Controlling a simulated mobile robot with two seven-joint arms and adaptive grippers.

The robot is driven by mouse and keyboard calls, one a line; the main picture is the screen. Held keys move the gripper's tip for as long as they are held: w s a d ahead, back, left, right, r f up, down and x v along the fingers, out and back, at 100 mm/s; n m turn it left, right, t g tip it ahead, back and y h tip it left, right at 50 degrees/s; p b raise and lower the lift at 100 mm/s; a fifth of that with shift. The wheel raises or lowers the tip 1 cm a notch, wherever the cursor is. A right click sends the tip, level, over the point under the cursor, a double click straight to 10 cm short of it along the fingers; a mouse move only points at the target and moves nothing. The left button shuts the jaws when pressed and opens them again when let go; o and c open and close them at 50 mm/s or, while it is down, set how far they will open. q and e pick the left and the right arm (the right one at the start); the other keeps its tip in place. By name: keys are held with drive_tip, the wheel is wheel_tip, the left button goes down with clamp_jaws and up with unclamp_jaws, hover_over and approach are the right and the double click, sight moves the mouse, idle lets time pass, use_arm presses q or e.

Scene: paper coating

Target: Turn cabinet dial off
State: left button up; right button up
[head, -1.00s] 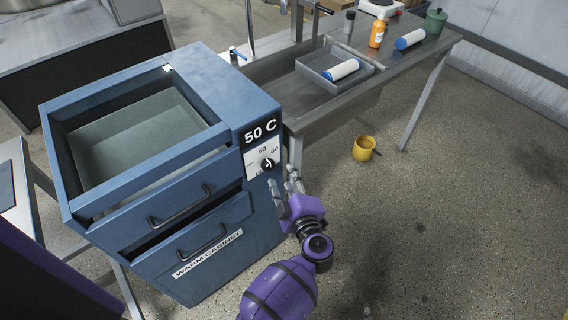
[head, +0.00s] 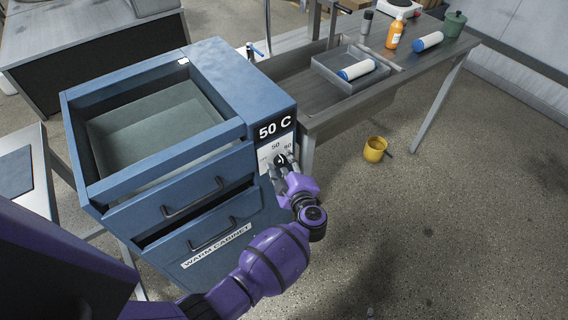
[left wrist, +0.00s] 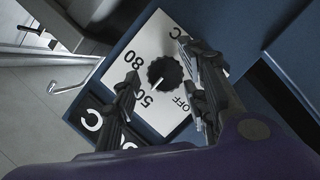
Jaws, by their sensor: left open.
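The blue warm cabinet (head: 221,82) stands at centre left, with a "50 C" display (head: 274,128) on its front. Below the display is a white panel with a small black dial (head: 280,160), partly hidden by my gripper. In the left wrist view the round black dial (left wrist: 165,73) sits on the white panel (left wrist: 140,47) marked 80, 50 and OFF; its white pointer mark faces towards 50. My left gripper (head: 283,167) is open at the dial. In the left wrist view its fingers (left wrist: 157,62) are on either side of the dial; contact cannot be told. My right gripper is not in view.
The cabinet's upper drawer (head: 183,195) has a dark handle. A metal bench (head: 410,74) to the right holds a tray (head: 382,72), an orange bottle (head: 394,36) and a green pot (head: 455,24). A yellow mug (head: 374,150) is on the floor. The floor at right is mostly clear.

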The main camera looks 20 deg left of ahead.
use_arm(q)
drive_tip(key=c, duration=1)
drive_tip(key=shift+r, duration=0.1)
